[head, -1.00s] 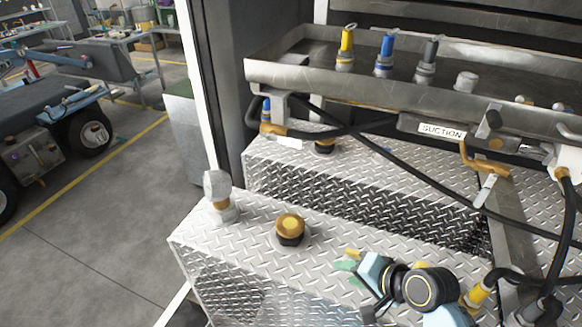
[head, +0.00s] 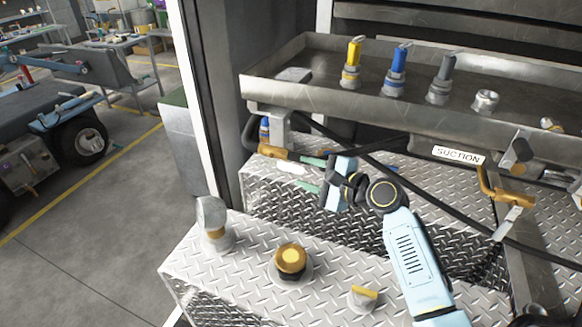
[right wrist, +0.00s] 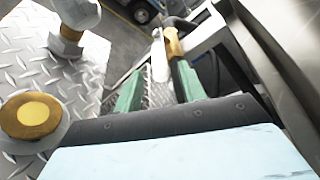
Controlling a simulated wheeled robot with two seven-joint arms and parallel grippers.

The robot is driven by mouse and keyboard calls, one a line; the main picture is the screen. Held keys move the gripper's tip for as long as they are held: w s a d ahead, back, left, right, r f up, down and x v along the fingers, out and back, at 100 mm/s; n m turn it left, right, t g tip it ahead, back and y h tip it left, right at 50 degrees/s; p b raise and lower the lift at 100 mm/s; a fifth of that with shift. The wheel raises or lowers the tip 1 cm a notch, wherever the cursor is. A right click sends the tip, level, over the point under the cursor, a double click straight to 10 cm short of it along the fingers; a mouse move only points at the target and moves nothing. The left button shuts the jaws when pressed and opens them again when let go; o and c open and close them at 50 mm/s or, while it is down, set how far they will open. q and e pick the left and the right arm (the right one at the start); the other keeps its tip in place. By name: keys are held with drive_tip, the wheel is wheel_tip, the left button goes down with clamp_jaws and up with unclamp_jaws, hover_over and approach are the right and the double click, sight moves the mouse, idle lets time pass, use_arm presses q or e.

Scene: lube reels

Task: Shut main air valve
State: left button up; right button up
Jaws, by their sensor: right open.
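A brass valve (head: 270,151) with a white lever (head: 291,168) hangs under the left end of the metal tray. No readable label marks it as the main air valve. My right gripper (head: 305,174) is open, its green fingertips pointing left, just to the right of this valve. In the right wrist view the brass part (right wrist: 174,42) and white lever (right wrist: 158,62) lie beyond and between the green fingers (right wrist: 157,92). The lever appears free, though contact is hard to judge. My left gripper is not in view.
The metal tray (head: 300,93) with colored nozzles overhangs the valve. A black hose runs diagonally behind my right gripper. A valve with a brass handle (head: 490,185) sits by the SUCTION label (head: 458,155). A brass-topped cap (head: 290,260) and a grey fitting (head: 212,225) stand on the diamond plate.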

sight(300, 170)
drive_tip(key=x, duration=0.4)
drive_tip(key=shift+w+a+f, duration=0.2)
drive_tip(key=shift+w+a, duration=0.25)
drive_tip(key=shift+a, duration=0.1)
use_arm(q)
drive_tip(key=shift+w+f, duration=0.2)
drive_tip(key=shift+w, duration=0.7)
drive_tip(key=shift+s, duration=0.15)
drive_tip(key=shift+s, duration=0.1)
use_arm(e)
clamp_jaws()
use_arm(q)
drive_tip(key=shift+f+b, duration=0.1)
drive_tip(key=shift+b, duration=0.2)
